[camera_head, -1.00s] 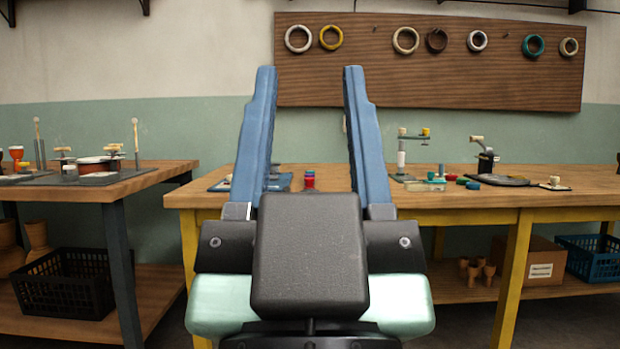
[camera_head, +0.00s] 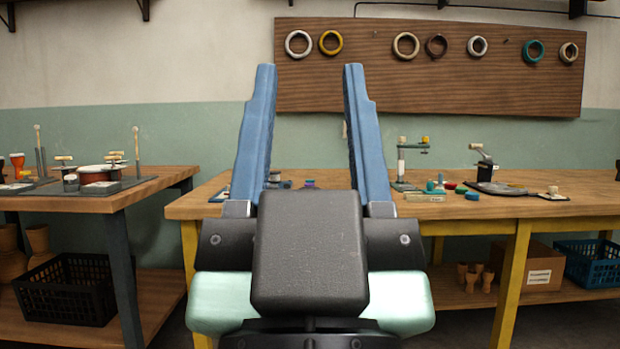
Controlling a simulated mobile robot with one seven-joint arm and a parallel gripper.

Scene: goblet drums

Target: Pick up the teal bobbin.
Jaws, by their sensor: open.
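I cannot tell at this size which one is the bobbin. My gripper (camera_head: 309,78) is in front of the camera, its two blue fingers wide apart and pointing up in the picture, with nothing between them. It appears well short of the workbench. The dark block of my gripper hides part of the bench, and only the top of a small purple piece (camera_head: 310,183) shows above it.
Another table (camera_head: 150,183) stands left, with a floor gap between. Rings, one teal (camera_head: 533,51), hang on a wooden wall board (camera_head: 430,85).

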